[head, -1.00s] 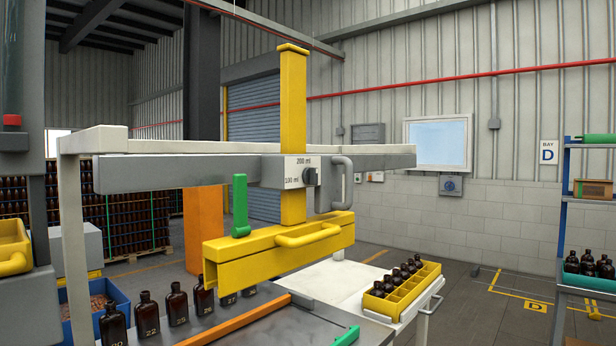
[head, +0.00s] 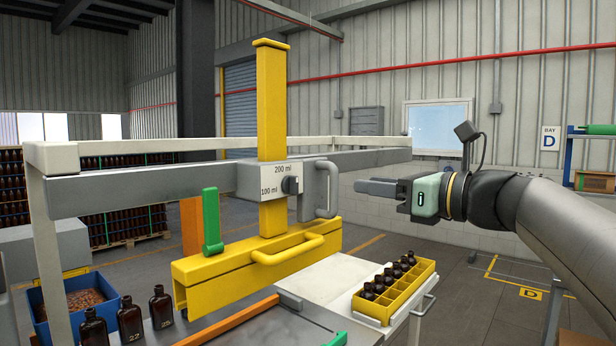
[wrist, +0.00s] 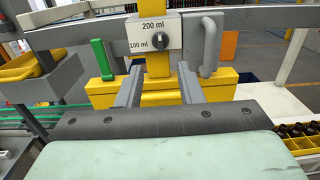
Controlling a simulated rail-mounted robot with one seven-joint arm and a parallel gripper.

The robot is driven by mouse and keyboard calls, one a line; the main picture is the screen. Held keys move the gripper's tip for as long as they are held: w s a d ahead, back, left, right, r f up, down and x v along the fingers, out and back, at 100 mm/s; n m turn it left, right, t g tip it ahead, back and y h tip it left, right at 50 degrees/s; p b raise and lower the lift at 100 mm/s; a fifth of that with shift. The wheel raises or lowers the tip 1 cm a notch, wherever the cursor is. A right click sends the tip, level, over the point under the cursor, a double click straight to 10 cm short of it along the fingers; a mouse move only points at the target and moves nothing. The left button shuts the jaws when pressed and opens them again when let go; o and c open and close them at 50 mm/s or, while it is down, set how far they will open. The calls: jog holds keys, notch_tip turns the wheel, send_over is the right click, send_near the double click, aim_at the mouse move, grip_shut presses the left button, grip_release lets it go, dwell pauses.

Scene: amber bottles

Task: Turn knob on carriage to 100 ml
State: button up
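The dark knob (head: 290,185) sits on the light face of the carriage (head: 262,181) on the grey crossbeam. It also shows in the wrist view (wrist: 161,41), with "200 ml" printed above it and "100 ml" to its left. I cannot tell for sure which mark the knob points to. My gripper (head: 366,187) is to the right of the carriage in the head view, apart from it. In the wrist view, its two grey fingers (wrist: 159,68) are spread with nothing between them, and the knob appears beyond and above their tips.
A grey handle (head: 327,188) stands right beside the knob. A green lever (head: 211,222) and a yellow beam with a handle (head: 287,250) are to the left and below. A yellow crate of bottles (head: 412,299) is on the white table. Open floor lies to the right.

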aim_at(297, 177)
jog(key=p+x, duration=0.3)
jog(key=x, duration=1.3)
jog(key=shift+f+p, duration=0.1)
jog(key=shift+p, duration=0.25)
grip_shut()
